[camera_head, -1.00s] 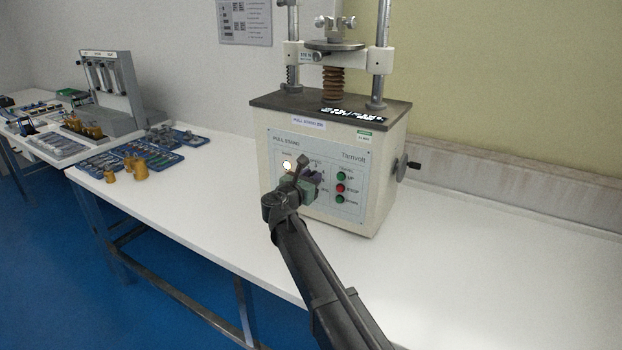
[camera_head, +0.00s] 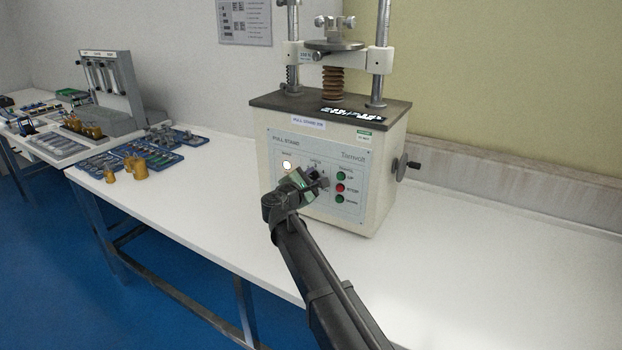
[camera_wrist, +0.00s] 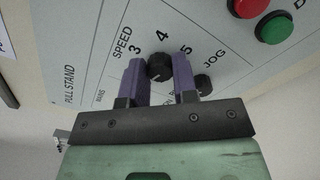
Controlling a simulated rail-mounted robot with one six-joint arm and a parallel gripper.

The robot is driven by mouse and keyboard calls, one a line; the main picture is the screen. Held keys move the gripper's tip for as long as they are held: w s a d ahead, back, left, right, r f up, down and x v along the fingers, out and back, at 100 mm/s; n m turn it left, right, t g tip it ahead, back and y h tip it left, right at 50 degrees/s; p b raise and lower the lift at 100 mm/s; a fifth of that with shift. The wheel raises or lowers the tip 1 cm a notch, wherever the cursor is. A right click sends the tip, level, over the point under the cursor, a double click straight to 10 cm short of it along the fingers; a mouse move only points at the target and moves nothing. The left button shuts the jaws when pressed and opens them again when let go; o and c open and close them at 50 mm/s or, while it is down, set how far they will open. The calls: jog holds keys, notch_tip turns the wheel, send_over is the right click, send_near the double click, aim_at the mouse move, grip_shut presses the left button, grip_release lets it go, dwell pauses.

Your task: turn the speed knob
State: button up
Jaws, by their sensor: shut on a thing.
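The speed knob (camera_wrist: 159,67) is a small black dial on the front panel of the pull stand (camera_head: 385,150). In the wrist view the word SPEED and the numerals 3, 4 and 5 are printed around it. My gripper (camera_wrist: 160,72) has its two purple fingers on either side of the knob, shut on it. In the head view my gripper (camera_head: 312,180) is at the middle of the panel and hides most of the knob. A second black knob (camera_wrist: 203,84) is just right of the right finger, near the word JOG.
A green button (camera_head: 341,176), a red button (camera_head: 340,188) and another green button (camera_head: 339,199) are right of my gripper. A lit lamp (camera_head: 287,165) is to its left. A hand crank (camera_head: 408,166) sticks out at the stand's right side. The white table (camera_head: 225,205) is clear in front.

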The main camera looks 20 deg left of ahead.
jog(key=shift+m, duration=1.5)
jog(key=o, duration=0.9)
jog(key=v, duration=1.1)
jog(key=shift+m, duration=0.3)
